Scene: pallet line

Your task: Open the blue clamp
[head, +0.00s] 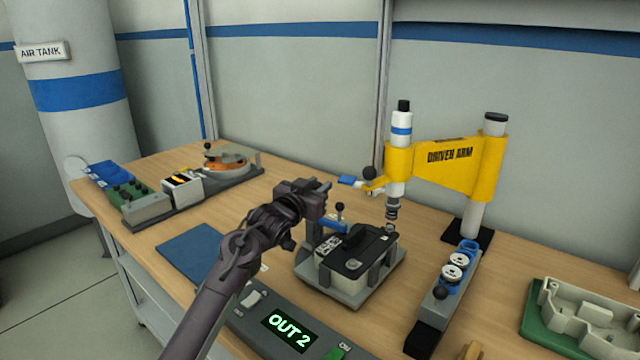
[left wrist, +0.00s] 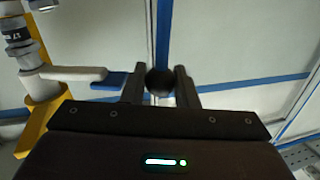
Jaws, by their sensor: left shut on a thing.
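The blue clamp (head: 332,226) sits at the back left of the grey fixture, beside a black-topped block (head: 357,249). A small black knob on a short stem (head: 340,207) stands up by it. My left gripper (head: 322,185) is just above and behind the clamp, pointing away towards the wall. In the left wrist view its two fingers (left wrist: 160,88) are closed on a black ball knob (left wrist: 159,81). What joins this held knob to the clamp is hidden behind the gripper. My right gripper is not in view.
A control panel (head: 250,322) reading OUT 2 is in front. A blue mat (head: 193,252) lies left. A rail with white discs (head: 440,292) is right.

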